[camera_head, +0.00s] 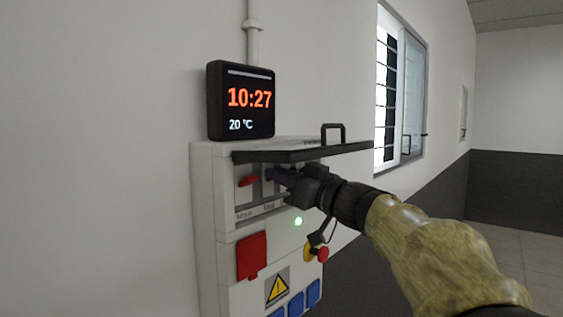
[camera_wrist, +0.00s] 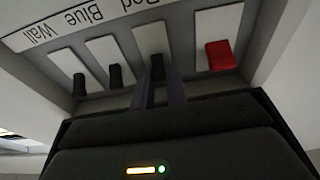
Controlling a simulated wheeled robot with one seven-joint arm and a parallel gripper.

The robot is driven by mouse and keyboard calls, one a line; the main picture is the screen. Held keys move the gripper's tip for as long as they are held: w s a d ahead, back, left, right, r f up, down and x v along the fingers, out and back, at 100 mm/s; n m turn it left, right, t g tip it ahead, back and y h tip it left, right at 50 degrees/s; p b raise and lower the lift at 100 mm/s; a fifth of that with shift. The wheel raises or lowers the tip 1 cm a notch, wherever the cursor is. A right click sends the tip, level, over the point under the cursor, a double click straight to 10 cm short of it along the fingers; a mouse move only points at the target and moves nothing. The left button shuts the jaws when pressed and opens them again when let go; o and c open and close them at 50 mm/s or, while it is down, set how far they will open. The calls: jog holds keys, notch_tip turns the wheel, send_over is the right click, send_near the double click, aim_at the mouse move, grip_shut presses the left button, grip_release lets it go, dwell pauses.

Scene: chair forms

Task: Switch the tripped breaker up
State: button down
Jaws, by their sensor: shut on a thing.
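The grey breaker box (camera_head: 222,200) hangs on the wall with its dark lid (camera_head: 300,151) raised. Inside, a red main switch (camera_head: 248,181) sits at the left; it also shows in the wrist view (camera_wrist: 220,55). Beside it is a row of black levers on white plates. My gripper (camera_head: 277,175) reaches in under the lid. In the wrist view its two fingers (camera_wrist: 161,92) are shut on the black lever (camera_wrist: 157,66) nearest the red switch. That lever sits at the plate end away from the label strip, like the other black levers (camera_wrist: 115,76). The fingers partly hide it.
A clock (camera_head: 240,100) stands on top of the box. A red socket cover (camera_head: 251,257), a green light (camera_head: 298,221) and a red knob (camera_head: 322,254) are on its front. The lid lies close above my gripper. A window (camera_head: 400,90) is further right.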

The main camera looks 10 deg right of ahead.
jog(key=shift+r+g+p, duration=0.2)
jog(key=shift+g+p, duration=0.1)
jog(key=shift+p, duration=0.1)
jog(key=c, duration=1.4)
grip_release()
jog(key=shift+f, duration=0.1)
jog(key=b+v, duration=0.8)
jog(key=v, duration=0.9)
jog(key=shift+s, duration=0.25)
